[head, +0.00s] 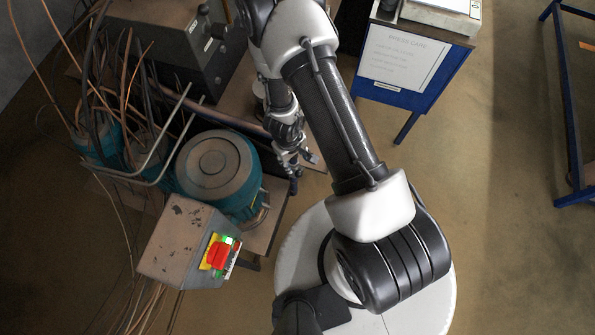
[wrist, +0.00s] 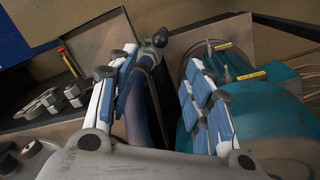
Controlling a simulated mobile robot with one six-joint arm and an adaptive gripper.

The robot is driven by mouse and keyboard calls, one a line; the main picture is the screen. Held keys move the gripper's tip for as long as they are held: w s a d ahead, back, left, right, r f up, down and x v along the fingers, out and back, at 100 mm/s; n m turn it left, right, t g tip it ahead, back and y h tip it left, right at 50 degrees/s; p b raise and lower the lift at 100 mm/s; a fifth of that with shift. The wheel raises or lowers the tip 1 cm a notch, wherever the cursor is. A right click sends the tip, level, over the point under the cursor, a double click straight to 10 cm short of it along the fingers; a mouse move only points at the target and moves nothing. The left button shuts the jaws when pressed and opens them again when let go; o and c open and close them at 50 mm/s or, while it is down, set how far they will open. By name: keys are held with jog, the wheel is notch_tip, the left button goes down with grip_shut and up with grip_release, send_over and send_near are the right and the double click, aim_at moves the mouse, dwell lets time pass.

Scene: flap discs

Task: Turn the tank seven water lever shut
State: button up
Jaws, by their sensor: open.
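My gripper (wrist: 162,66) is open and empty, its two blue-padded fingers spread apart in the wrist view. A lever with a black ball knob (wrist: 160,38) shows just beyond the fingertips, nearer the left finger. Its arm runs down to a blue-grey pipe (wrist: 139,118), partly hidden behind the left finger. No tank seven label is readable, so I cannot confirm which lever this is. In the head view my gripper (head: 294,160) points down beside the bench edge, with a small dark knob (head: 293,187) just below it.
A teal motor (head: 218,178) stands left of my gripper; it also fills the right of the wrist view (wrist: 250,100). A grey box with a red switch (head: 217,254), bent metal rails (head: 158,178) and loose cables crowd the left. A blue stand (head: 405,92) is at upper right.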

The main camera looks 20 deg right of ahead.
aim_at(298, 173)
jog(key=f+b, duration=0.3)
jog(key=f, duration=0.2)
jog(key=d+f+b, duration=0.1)
jog(key=f+b, duration=0.2)
jog(key=f, duration=0.3)
jog(key=f+b, duration=0.3)
jog(key=f, duration=0.2)
jog(key=shift+w+d+f, duration=0.15)
jog(key=shift+w+d, duration=0.2)
jog(key=shift+d, duration=0.05)
jog(key=shift+c, duration=0.6)
grip_shut()
